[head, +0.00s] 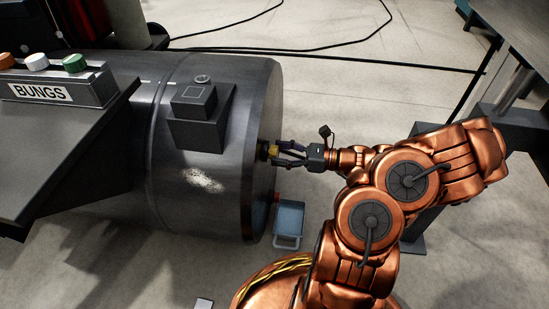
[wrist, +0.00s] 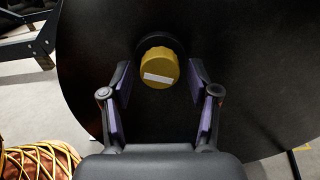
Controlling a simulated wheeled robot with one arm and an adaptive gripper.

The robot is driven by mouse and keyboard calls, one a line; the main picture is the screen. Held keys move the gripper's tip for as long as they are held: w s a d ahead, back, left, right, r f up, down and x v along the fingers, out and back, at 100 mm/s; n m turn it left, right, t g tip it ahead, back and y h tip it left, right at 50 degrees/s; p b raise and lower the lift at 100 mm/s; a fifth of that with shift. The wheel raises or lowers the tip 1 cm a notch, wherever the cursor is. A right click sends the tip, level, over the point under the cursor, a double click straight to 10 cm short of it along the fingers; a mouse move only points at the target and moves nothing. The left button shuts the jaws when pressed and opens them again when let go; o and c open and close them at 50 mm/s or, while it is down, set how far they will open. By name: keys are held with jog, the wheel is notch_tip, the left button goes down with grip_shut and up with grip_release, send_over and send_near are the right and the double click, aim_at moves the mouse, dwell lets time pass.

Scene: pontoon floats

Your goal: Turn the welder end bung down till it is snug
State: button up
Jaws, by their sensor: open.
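The welder end bung is a yellow ridged cap (wrist: 159,67) with a white stripe across its face. It sits in a dark round collar on the flat end of the grey float (wrist: 240,60). In the head view the bung (head: 273,151) shows small at the float's (head: 215,130) right end. My gripper (wrist: 162,85) is open, with its two purple-padded fingers on either side of the bung. In the wrist view gaps show between the pads and the cap. The head view also shows my gripper (head: 280,152) in line with the bung. How deep the bung is seated cannot be told.
A rack labelled BUNGS (head: 60,92) holds orange, white and green bungs at the left. A blue bin (head: 289,220) stands on the floor below the float's end, near a reddish fitting (head: 276,197). A bench (head: 515,30) is at the right. Black cables cross the floor behind.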

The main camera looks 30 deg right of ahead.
jog(key=shift+n+b, duration=3.35)
jog(key=shift+n, duration=2.95)
jog(key=shift+c, duration=0.4)
